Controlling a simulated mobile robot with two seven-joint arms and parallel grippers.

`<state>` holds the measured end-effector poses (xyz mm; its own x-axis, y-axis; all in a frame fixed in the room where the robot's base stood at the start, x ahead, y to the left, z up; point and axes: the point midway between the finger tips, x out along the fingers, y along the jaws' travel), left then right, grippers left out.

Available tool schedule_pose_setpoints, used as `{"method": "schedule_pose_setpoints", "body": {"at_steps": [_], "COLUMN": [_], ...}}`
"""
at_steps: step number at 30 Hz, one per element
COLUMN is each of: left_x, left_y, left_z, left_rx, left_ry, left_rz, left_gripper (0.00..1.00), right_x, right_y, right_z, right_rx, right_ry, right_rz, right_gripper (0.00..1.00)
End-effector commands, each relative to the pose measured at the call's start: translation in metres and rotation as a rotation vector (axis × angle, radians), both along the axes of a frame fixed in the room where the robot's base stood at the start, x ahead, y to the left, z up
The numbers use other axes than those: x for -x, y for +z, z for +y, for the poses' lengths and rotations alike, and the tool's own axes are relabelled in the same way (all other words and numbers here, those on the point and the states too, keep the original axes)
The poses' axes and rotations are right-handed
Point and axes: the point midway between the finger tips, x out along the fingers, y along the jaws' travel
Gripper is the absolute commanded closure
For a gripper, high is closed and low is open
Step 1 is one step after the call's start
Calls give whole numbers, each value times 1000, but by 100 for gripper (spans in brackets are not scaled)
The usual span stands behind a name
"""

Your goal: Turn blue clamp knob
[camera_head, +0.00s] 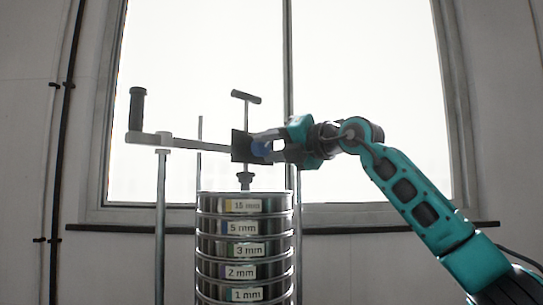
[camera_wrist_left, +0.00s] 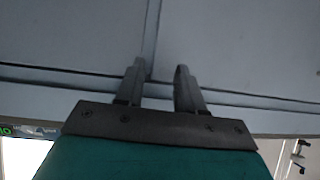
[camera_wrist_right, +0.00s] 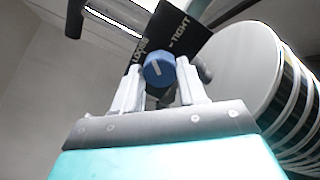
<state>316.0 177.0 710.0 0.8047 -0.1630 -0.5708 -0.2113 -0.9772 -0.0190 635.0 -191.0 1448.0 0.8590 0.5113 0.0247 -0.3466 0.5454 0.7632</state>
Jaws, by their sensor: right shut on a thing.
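The blue clamp knob (camera_head: 261,148) sits on the dark clamp block above the sieve stack. In the right wrist view the knob (camera_wrist_right: 159,70) shows a white pointer line and stands in front of a black plate (camera_wrist_right: 180,38) marked LOOSE and TIGHT. My right gripper (camera_head: 268,147) reaches in from the right and is shut on the knob, one finger on each side of it. My left gripper (camera_wrist_left: 155,75) is absent from the head view. In its own wrist view its two fingers are apart with nothing between them, near a pale surface.
The sieve stack (camera_head: 245,240) with labelled rings stands below the clamp. A crank arm with a black handle (camera_head: 137,108) extends left over a metal post (camera_head: 161,220). A T-bar (camera_head: 246,97) rises above the clamp. A window fills the background.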

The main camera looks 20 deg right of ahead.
Motion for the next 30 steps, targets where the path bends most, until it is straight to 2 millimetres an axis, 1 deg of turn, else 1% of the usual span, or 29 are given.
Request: {"method": "schedule_pose_setpoints", "body": {"at_steps": [1,3,9,18,24,30], "left_x": [0,0,-2,-7,-9,-10], "left_y": [-6,-8,-9,-12,-16,-15], "left_z": [-1,-3,-11,-15,-18,-22], "left_rx": [1,5,20,29,34,40], "left_ry": [-1,-4,-15,-21,-28,-36], "left_rz": [4,6,5,-2,-2,-3], "left_gripper": [62,62,62,62,62,62], "right_x": [0,0,0,0,0,0], "right_y": [-2,-2,-2,-2,-2,-1], "right_z": [0,0,0,0,0,0], "right_rx": [-40,-98,-265,-502,-626,-711], "right_ry": [0,0,0,0,-1,-1], "right_rz": [20,53,144,276,347,394], "right_gripper": [89,89,89,89,89,89]}}
